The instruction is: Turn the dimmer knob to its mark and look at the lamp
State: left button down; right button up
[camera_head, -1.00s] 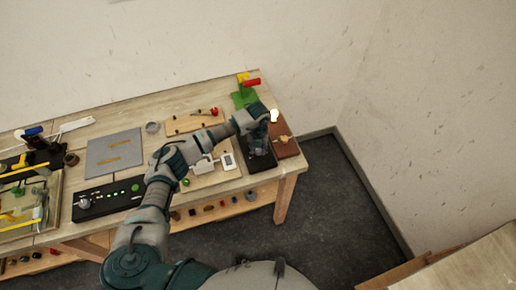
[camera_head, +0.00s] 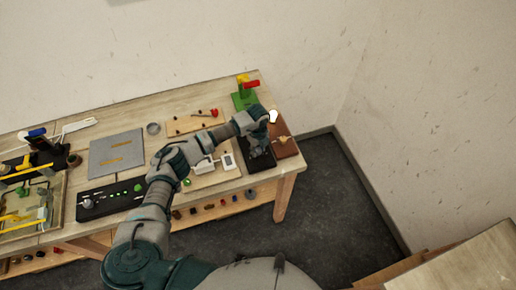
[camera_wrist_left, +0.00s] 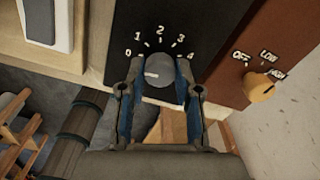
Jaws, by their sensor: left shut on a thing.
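The dimmer knob (camera_wrist_left: 158,70) is round and grey with a white pointer line, on a black panel (camera_wrist_left: 210,18) marked 0 to 4. In the left wrist view its pointer is toward the left, near the 0 side. My left gripper (camera_wrist_left: 160,66) is shut on the knob, one finger on each side. In the head view my left gripper (camera_head: 258,151) hides the knob on the black panel (camera_head: 264,165). A small bright white bulb-like thing (camera_head: 273,116), perhaps the lamp, stands just behind it; I cannot tell whether it is lit. My right gripper is not in view.
A brown box (camera_wrist_left: 262,42) with an orange knob (camera_wrist_left: 259,87) marked OFF, LOW, HIGH is right beside the panel. A white device (camera_head: 228,161) lies to the left. A green stand (camera_head: 244,99) is behind. The table's right end is close.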

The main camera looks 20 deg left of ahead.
aim_at(258, 149)
pick_arm(q)
jog(key=shift+w+a+r+n, duration=0.1)
jog(key=shift+w+r+n, duration=0.2)
jog(key=shift+n, duration=0.1)
jog(key=c, duration=0.8)
grip_release()
jog(key=shift+f, duration=0.2)
jog(key=shift+s, duration=0.1)
notch_tip(258, 149, up, 12)
jog(key=shift+f, duration=0.1)
